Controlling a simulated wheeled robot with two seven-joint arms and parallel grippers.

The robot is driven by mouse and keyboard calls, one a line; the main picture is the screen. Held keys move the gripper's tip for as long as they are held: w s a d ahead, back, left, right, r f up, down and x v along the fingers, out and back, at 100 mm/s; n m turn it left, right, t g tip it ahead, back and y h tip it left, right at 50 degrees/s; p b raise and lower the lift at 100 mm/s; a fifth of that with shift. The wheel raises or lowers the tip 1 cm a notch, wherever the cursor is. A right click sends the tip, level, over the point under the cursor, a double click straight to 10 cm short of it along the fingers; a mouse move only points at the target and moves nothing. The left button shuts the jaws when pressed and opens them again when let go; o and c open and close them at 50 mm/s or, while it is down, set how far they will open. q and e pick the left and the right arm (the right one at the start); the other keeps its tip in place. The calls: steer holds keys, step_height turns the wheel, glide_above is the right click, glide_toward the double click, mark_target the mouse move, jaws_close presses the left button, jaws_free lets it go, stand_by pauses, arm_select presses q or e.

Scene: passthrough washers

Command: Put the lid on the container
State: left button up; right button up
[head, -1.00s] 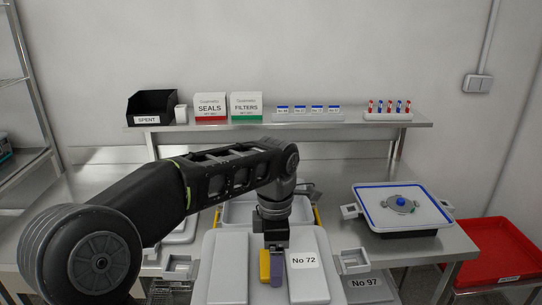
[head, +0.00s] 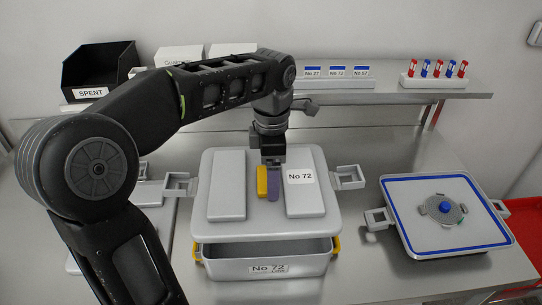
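The grey lid (head: 318,222) labelled No 72 has two raised pads and square loops at its sides. The lid is level in the head view and covers most of the grey container (head: 230,271), also labelled No 72. The container has yellow latches (head: 336,246) at its sides, and its front wall shows below the lid. A dark gap shows between them at the front. My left gripper (head: 269,182) points down at the lid's middle, shut on its grip between the pads, beside yellow and purple pieces. My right gripper is out of view.
Another lidded container with a blue rim (head: 436,251) stands at right on the steel table. A shelf behind bears a black SPENT bin (head: 99,74), white boxes, labelled No blocks and a rack of red and blue vials (head: 434,78). Grey trays lie at left, partly behind my arm.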

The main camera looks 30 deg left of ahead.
arm_select(q)
steer(key=shift+s+d+r, duration=0.15)
steer(key=shift+f, duration=0.2)
steer(key=shift+f+b, duration=2.2)
steer(key=shift+f, duration=0.4)
steer(key=shift+f, duration=0.25)
steer(key=shift+f+b, duration=0.45)
steer(key=shift+b, duration=0.05)
steer(key=shift+f+b, duration=0.6)
steer(key=shift+f, duration=0.2)
stand_by(0.7)
steer(key=o, duration=2)
